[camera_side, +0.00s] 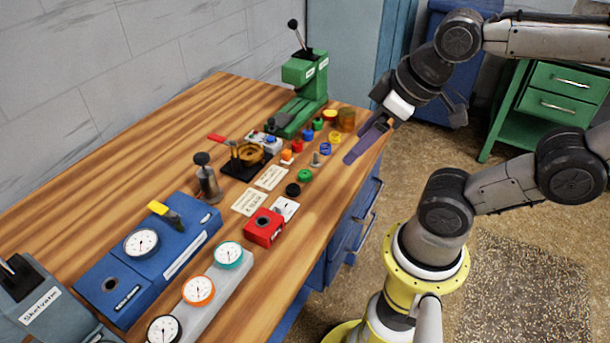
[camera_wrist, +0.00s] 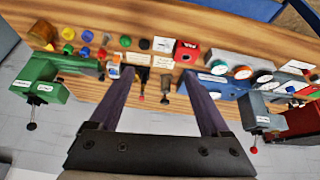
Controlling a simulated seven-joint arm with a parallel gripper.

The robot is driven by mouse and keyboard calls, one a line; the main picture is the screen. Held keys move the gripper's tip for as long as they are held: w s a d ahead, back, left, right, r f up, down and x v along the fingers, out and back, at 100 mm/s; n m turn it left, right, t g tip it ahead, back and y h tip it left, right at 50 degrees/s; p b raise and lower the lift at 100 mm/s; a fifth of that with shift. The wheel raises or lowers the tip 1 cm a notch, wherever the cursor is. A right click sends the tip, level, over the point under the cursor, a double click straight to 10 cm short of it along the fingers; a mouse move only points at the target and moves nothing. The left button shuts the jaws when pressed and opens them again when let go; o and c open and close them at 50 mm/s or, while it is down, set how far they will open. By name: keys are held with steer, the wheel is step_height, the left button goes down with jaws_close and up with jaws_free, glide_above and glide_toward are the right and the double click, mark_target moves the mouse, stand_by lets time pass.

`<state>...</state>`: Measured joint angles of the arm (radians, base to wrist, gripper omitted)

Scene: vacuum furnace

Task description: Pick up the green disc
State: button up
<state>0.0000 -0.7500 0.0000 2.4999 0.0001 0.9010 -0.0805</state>
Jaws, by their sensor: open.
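A small green disc (camera_side: 304,175) lies on the wooden bench near its right edge, beside a black disc (camera_side: 293,189). In the wrist view the green disc (camera_wrist: 125,41) lies beyond the left fingertip, left of the black disc (camera_wrist: 144,44). A second small green piece (camera_side: 318,124) stands farther back, by the green press. My gripper (camera_side: 362,147) is above the bench's right edge, right of the discs and apart from them. In the wrist view its two dark purple fingers (camera_wrist: 158,72) are spread wide with nothing held between them.
A green lever press (camera_side: 305,85) stands at the back. Red, blue, yellow and orange small pieces cluster before it, with an amber jar (camera_side: 346,120). A red block (camera_side: 264,228), blue gauge unit (camera_side: 150,250) and grey dial bar (camera_side: 215,290) stand nearer. Bare wood lies right of the green disc.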

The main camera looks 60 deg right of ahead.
steer(key=n, duration=0.2)
steer(key=n+g, duration=0.6)
steer(key=n, duration=0.7)
glide_above(305, 173)
step_height(305, 173, down, 9)
steer(key=f, duration=0.5)
steer(key=a+f, duration=0.1)
steer(key=f, duration=0.1)
steer(key=shift+s+f, duration=0.2)
steer(key=shift+n, duration=0.3)
steer(key=shift+w+d+f, duration=0.1)
steer(key=shift+d+f, duration=0.05)
steer(key=shift+f, duration=0.8)
steer(key=shift+w+d+f, duration=0.1)
steer(key=shift+d+f, duration=0.05)
steer(key=shift+f, duration=0.75)
steer(key=shift+d+f, duration=0.15)
steer(key=shift+f, duration=0.8)
jaws_close()
